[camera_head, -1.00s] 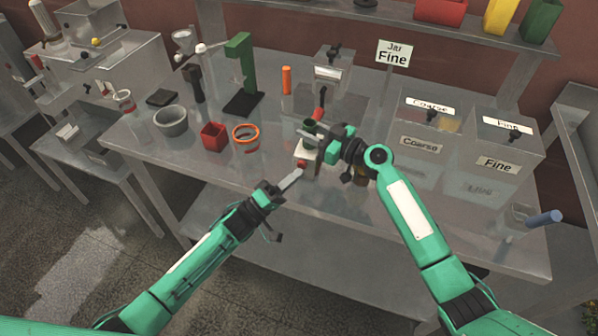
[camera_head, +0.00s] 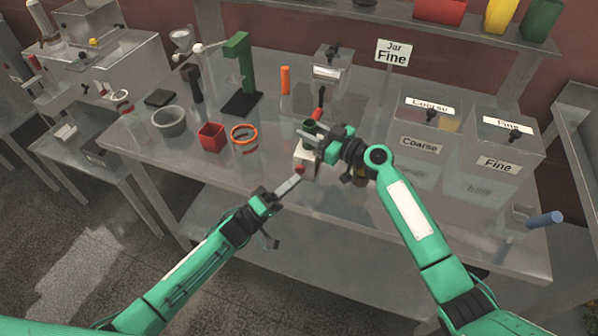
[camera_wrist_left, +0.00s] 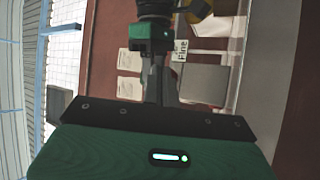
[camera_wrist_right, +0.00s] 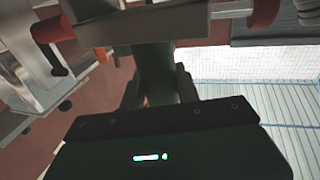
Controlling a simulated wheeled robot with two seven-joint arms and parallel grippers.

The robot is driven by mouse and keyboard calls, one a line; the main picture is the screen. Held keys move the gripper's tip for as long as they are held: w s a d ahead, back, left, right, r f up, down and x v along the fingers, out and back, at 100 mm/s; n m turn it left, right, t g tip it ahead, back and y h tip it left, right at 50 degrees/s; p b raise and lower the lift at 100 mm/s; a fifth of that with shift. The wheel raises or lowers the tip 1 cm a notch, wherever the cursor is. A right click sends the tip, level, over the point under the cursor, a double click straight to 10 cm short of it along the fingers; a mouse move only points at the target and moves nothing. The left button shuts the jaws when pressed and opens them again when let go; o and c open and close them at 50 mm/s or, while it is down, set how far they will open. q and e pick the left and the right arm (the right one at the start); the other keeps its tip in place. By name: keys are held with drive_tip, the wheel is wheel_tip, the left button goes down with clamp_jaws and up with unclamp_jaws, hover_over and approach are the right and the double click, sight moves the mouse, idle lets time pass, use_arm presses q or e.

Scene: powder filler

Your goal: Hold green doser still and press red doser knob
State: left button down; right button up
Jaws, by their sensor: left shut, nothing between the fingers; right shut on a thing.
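The doser has a dark green upper part (camera_head: 310,126) above a white body (camera_head: 305,157) with a red knob (camera_head: 300,169) on its near face. My right gripper (camera_head: 318,138) is shut on the green part, which shows between its fingers in the right wrist view (camera_wrist_right: 156,75). My left gripper (camera_head: 290,185) is shut and empty; its fingertips point up toward the red knob, just below and in front of it. I cannot tell if they touch. In the left wrist view the closed fingers (camera_wrist_left: 161,85) point toward my right gripper's green part.
Left of the doser stand an orange-rimmed jar (camera_head: 245,139), a red square cup (camera_head: 212,137) and a grey bowl (camera_head: 171,121). A green stand (camera_head: 240,75) is behind. Coarse (camera_head: 421,145) and Fine (camera_head: 497,165) bins fill the right side. The table's front edge is near.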

use_arm(q)
drive_tip(key=shift+s+a+f, duration=0.1)
drive_tip(key=shift+s+f, duration=0.2)
drive_tip(key=shift+f, duration=0.2)
use_arm(e)
drive_tip(key=shift+w+f, duration=0.1)
use_arm(q)
drive_tip(key=s, duration=0.3)
drive_tip(key=s+a, duration=0.1)
drive_tip(key=shift+s+r, duration=0.2)
drive_tip(key=shift+r, duration=0.1)
use_arm(e)
drive_tip(key=o, duration=1.2)
drive_tip(key=shift+c, duration=0.2)
